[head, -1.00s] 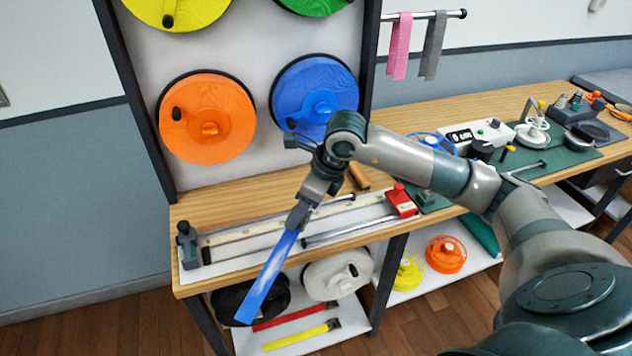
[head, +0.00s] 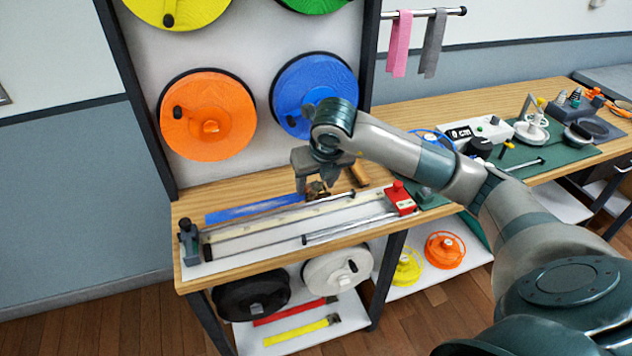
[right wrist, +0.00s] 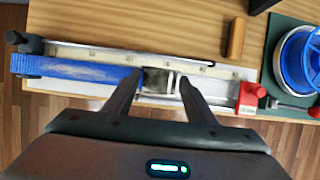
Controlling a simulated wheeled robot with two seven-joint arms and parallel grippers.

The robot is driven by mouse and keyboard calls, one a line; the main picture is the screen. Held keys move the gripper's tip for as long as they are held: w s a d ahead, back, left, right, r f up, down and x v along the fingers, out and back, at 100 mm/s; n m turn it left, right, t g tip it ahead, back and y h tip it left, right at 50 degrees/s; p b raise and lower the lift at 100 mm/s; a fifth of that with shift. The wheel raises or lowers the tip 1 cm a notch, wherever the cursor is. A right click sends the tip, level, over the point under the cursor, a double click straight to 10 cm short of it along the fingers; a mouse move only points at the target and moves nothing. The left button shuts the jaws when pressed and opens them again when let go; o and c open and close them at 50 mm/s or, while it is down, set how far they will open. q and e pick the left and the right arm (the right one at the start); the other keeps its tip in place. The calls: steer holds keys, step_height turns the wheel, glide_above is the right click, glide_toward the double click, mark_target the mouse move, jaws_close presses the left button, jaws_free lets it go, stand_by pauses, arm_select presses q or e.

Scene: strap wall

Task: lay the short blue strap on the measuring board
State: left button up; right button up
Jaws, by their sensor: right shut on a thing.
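The short blue strap (head: 255,208) hangs from my right gripper (head: 318,188) and stretches out to the left, nearly level. My right gripper points down over the measuring board and is shut on the strap's metal buckle end; in the right wrist view the buckle lies between the fingers (right wrist: 162,88). The measuring board (head: 228,264) is pale, with metal rails, a dark end block at left and a red block (head: 401,199) at right. In the right wrist view the strap (right wrist: 75,72) overlaps the board's left half. It seems held above the board; the exact gap is unclear. My left gripper is not in view.
Orange (head: 207,118) and blue (head: 312,88) reels hang on the wall panel behind. A small wooden block (head: 357,175) lies behind the board. A box with a display (head: 478,132) stands on the green mat at right. A lower shelf holds more reels and straps.

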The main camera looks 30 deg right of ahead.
mark_target(316, 196)
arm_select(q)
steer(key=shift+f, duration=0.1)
arm_select(e)
steer(key=shift+f, duration=0.2)
